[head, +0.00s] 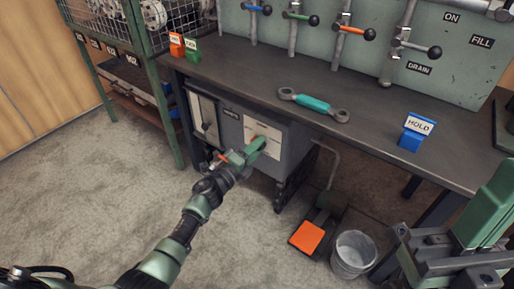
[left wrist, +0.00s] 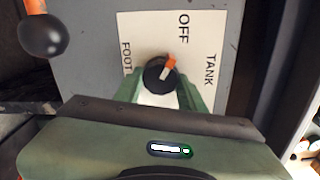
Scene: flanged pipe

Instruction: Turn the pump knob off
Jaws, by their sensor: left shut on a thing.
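The pump knob (left wrist: 156,76) is a round black knob with an orange-tipped white pointer. It sits on a white dial plate (left wrist: 140,35) marked FOOT at left, OFF at top and TANK at right. The pointer tilts up and right, between OFF and TANK. My left gripper (left wrist: 158,92) is shut on the knob, one green finger on each side. In the head view my left gripper (head: 257,147) reaches the white plate (head: 270,131) on the grey box under the bench, and hides most of the knob.
The bench (head: 350,128) overhangs the box (head: 298,140). An orange pedal (head: 307,237) and a bucket (head: 354,253) stand on the floor at right.

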